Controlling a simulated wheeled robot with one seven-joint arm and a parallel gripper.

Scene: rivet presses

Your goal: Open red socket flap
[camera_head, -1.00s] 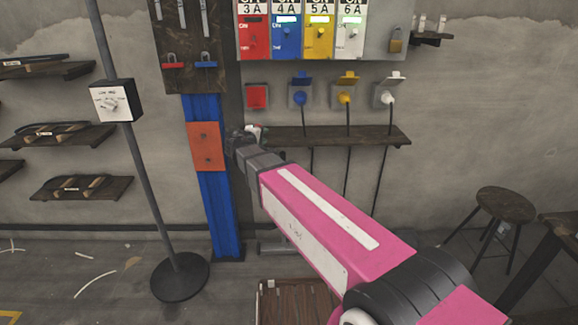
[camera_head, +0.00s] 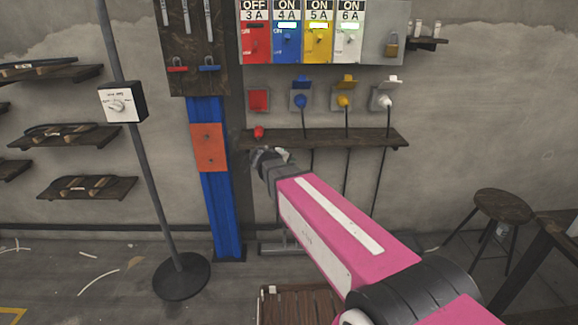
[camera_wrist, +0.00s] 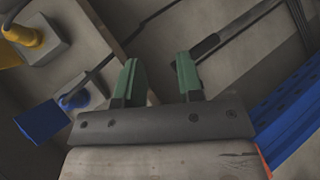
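The red socket (camera_head: 258,99) is on the wall at the left end of the socket row, and its red flap is down over its front. A red plug (camera_head: 259,132) rests on the left end of the shelf below it. My gripper (camera_head: 270,154) is below and just right of that plug, apart from the flap. In the wrist view my gripper (camera_wrist: 158,75) shows two green fingers spread apart with nothing between them. The red socket is not in the wrist view.
The blue socket (camera_head: 301,97), yellow socket (camera_head: 344,98) and white socket (camera_head: 385,97) have raised flaps and plugs with cables. The wooden shelf (camera_head: 370,138) runs below. A blue post (camera_head: 219,210) with an orange plate (camera_head: 209,148) stands left. The red switch (camera_head: 254,42) reads OFF.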

